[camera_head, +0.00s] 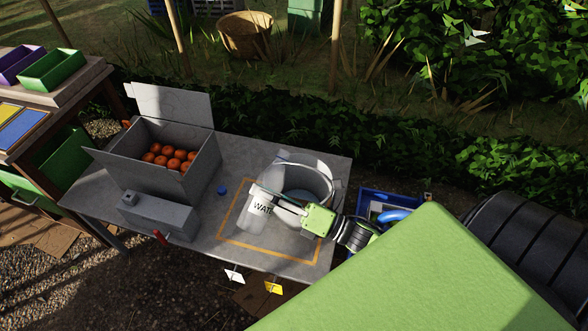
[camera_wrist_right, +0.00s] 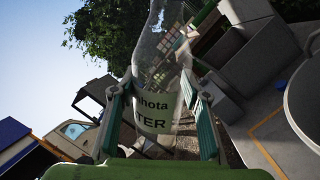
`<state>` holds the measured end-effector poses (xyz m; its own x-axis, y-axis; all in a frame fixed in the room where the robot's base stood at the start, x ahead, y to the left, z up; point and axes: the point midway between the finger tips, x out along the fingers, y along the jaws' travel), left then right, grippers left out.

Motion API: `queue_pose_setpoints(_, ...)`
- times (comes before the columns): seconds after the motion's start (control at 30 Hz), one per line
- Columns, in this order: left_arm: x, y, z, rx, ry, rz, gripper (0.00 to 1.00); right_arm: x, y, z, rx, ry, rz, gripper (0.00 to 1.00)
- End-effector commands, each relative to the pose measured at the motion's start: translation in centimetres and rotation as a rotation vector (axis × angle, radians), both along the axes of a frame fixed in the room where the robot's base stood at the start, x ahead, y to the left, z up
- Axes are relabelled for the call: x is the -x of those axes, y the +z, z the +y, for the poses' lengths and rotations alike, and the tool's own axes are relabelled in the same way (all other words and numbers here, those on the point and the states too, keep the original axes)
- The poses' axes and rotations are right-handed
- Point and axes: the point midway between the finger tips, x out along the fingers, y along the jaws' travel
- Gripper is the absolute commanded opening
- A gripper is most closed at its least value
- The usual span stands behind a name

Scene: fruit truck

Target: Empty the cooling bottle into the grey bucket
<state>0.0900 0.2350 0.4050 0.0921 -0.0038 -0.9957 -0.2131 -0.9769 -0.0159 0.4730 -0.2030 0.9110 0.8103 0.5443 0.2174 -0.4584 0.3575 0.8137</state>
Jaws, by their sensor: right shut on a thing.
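My right gripper (camera_head: 277,207) reaches in from the right and is shut on the clear cooling bottle (camera_head: 252,222). The bottle has a white label with dark letters, partly readable as water. In the right wrist view the bottle (camera_wrist_right: 158,95) stands between the two fingers of the gripper (camera_wrist_right: 160,112). The grey bucket (camera_head: 327,186) stands on the table, just behind and right of the bottle in the head view. The bucket also shows at the right edge of the wrist view (camera_wrist_right: 302,100). I cannot tell how far the bottle is tilted. My left gripper is not in view.
The grey table (camera_head: 232,165) carries an open box (camera_head: 182,186) of oranges at the left. A small blue round thing (camera_head: 222,190) lies between box and bucket. An orange outline (camera_head: 232,244) marks the table around the bucket. A blue crate (camera_head: 365,198) stands right of the table.

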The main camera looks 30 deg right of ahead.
Motion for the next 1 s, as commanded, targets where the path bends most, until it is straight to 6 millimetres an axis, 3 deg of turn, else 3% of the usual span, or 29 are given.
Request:
queue_pose_setpoints(0.03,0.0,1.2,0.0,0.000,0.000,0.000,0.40,0.0,1.4,0.0,0.006,-0.001,-0.003,0.13)
queue_pose_setpoints(0.3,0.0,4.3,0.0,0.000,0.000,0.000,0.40,-0.1,5.1,-0.2,0.040,0.000,-0.019,0.13)
queue_pose_setpoints(0.6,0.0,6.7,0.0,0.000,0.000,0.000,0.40,-0.5,9.0,-1.1,0.190,0.000,-0.093,0.13)
queue_pose_setpoints(0.8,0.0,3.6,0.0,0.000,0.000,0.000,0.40,-0.6,6.8,-1.4,0.434,0.000,-0.209,0.13)
queue_pose_setpoints(1.0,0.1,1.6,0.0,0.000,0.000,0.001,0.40,-0.6,5.6,-1.3,0.659,0.000,-0.319,0.13)
